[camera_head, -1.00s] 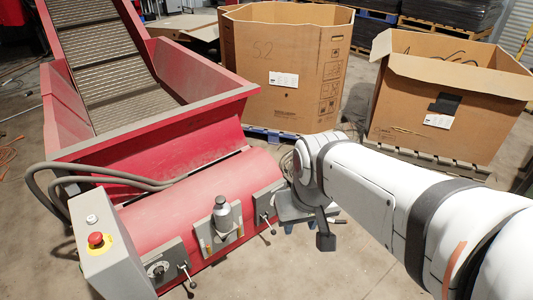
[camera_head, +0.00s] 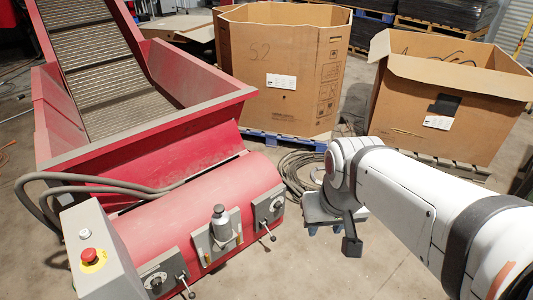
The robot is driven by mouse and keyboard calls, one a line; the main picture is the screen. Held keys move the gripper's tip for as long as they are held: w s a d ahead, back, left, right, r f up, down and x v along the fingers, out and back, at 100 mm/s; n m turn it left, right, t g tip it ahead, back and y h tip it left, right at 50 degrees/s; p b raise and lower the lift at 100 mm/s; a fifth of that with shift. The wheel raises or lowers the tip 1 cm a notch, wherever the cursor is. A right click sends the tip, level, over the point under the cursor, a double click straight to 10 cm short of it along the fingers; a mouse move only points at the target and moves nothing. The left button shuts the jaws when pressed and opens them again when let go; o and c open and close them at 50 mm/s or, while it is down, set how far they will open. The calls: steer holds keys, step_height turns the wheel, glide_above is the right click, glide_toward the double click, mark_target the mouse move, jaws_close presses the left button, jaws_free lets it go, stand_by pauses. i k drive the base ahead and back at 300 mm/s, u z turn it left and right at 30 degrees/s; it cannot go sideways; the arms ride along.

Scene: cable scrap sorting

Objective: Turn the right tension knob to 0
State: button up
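The right tension knob (camera_head: 276,205) is a small round dial on a grey plate at the right end of the red machine housing. A small lever sticks out below it. The dial's marks are too small to read. The left knob (camera_head: 155,281) sits on a similar plate farther left. My gripper (camera_head: 335,222) hangs at the end of my white arm, to the right of the right knob and apart from it. Grey and dark parts of it show, but its fingers are not clear enough to tell open from shut.
A control box with a red emergency button (camera_head: 88,254) is at the left. Coiled cable (camera_head: 296,172) lies on the floor behind my gripper. Cardboard boxes (camera_head: 285,110) (camera_head: 410,105) stand behind. The floor at front right is clear.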

mark_target(278, 205)
steer(key=i, duration=0.9)
steer(key=z, duration=0.05)
